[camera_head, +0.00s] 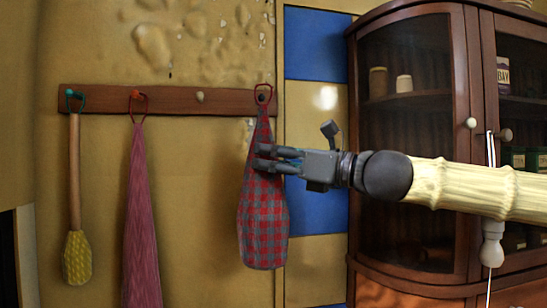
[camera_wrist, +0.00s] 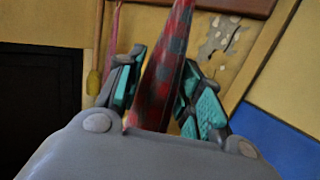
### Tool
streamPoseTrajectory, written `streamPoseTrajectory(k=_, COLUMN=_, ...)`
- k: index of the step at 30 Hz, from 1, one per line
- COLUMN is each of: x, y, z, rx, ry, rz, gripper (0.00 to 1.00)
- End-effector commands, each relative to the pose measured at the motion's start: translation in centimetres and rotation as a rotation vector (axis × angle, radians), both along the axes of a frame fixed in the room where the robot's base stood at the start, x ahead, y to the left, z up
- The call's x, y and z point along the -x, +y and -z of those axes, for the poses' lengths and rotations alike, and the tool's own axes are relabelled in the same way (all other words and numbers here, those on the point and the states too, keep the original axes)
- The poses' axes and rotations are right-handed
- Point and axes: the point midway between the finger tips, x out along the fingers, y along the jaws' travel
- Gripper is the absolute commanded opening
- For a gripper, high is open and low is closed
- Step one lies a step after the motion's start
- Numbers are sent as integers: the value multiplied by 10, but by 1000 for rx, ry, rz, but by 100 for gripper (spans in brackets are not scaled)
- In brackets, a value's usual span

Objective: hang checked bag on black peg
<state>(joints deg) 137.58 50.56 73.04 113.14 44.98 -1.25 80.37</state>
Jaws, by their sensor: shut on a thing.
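The red and grey checked bag (camera_head: 263,215) hangs upright in front of the wall in the head view, with a red loop (camera_head: 263,90) at its top. The loop shows around the black peg (camera_head: 262,98) at the right end of the wooden rail; whether it bears on the peg I cannot tell. My gripper (camera_head: 262,157) comes from the right and is shut on the upper part of the bag. In the wrist view the bag (camera_wrist: 163,75) passes between the two teal-padded fingers; its loop and the peg are out of that view.
The wooden rail (camera_head: 170,103) also has a green peg (camera_head: 70,93) with a yellow brush (camera_head: 76,258), an orange peg (camera_head: 137,95) with a pink cloth (camera_head: 140,220), and a bare cream peg (camera_head: 199,96). A glass-fronted cabinet (camera_head: 355,150) stands to the right.

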Motion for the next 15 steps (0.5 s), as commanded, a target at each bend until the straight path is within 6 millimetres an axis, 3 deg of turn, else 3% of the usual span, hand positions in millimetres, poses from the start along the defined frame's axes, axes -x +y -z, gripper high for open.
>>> streamPoseTrajectory(k=15, x=-23, y=5, z=1, rx=0, ry=0, rz=-1, gripper=0)
